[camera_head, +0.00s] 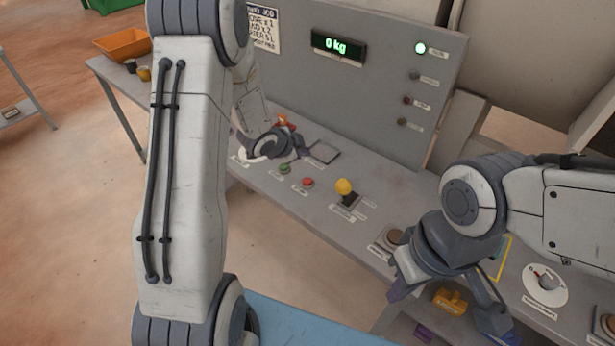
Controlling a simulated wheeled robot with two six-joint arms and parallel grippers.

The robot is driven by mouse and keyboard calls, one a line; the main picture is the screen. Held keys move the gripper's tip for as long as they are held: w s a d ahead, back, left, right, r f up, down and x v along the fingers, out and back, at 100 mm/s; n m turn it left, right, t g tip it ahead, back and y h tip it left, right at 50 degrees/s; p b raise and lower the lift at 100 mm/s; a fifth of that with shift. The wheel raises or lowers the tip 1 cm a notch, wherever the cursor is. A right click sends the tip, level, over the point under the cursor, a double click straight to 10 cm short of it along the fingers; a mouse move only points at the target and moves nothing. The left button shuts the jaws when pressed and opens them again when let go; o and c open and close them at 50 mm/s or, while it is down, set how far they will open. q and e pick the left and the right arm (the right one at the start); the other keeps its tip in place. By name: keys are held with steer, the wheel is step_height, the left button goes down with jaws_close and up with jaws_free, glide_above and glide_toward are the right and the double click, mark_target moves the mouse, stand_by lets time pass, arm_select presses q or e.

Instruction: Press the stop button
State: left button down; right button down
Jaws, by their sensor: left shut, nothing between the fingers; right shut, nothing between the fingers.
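A red button (308,182), which I take for the stop button, sits on the sloping console top (262,183); its label is too small to read. A green button (284,168) is just up and left of it. My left gripper (300,152) is over the console's far left part, above and beyond the green button and apart from the red one. It is shut, its tips partly hidden by its wrist. My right gripper (445,275) is shut and empty at the console's front right, well away from the red button.
A yellow-knobbed lever (344,187) stands right of the red button. A dial (544,283) and a brown button (392,238) are near my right arm. The upright panel (380,95) behind has a "0 kg" display (338,45) and one lit lamp (420,48).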

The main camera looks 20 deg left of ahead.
mark_target(304, 182)
arm_select(q)
steer(key=shift+f, duration=0.15)
step_height(304, 182, down, 9)
steer(key=b, duration=0.8)
steer(key=shift+r, duration=0.2)
stand_by(1.6)
steer(key=shift+d+f+b, duration=0.1)
steer(key=shift+f+b, duration=0.25)
steer(key=shift+f, duration=0.05)
steer(key=shift+f+b, duration=0.45)
steer(key=shift+f, duration=0.05)
stand_by(0.6)
steer(key=shift+r, duration=0.1)
steer(key=shift+r+p, duration=0.8)
steer(key=shift+r, duration=0.05)
